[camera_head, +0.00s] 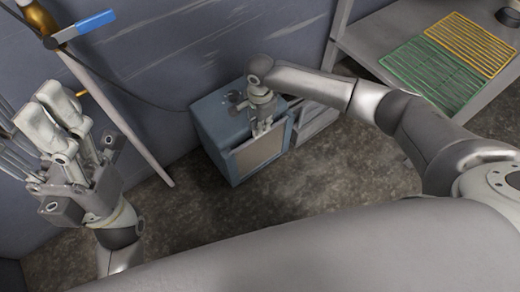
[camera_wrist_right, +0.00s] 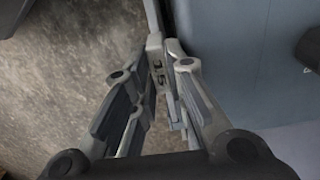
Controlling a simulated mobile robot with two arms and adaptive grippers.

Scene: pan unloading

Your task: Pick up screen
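The screen (camera_head: 258,152) is a brownish panel with a light frame, upright at the front of a blue-grey box (camera_head: 215,130) on the floor. My right gripper (camera_head: 263,132) points down at the panel's top edge, its two fingers a little apart. In the right wrist view, the right gripper (camera_wrist_right: 165,85) has its fingers either side of a pale edge piece marked 15 (camera_wrist_right: 156,60); contact is unclear. A gap shows between the fingers. My left gripper (camera_head: 60,125) is raised at the left, fingers apart and empty, far from the box.
A grey table (camera_head: 375,22) at the upper right carries a green rack (camera_head: 437,75) and a yellow rack (camera_head: 472,43). A blue-handled valve (camera_head: 85,27) and a leaning pole (camera_head: 125,120) stand by the left wall. Floor before the box is clear.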

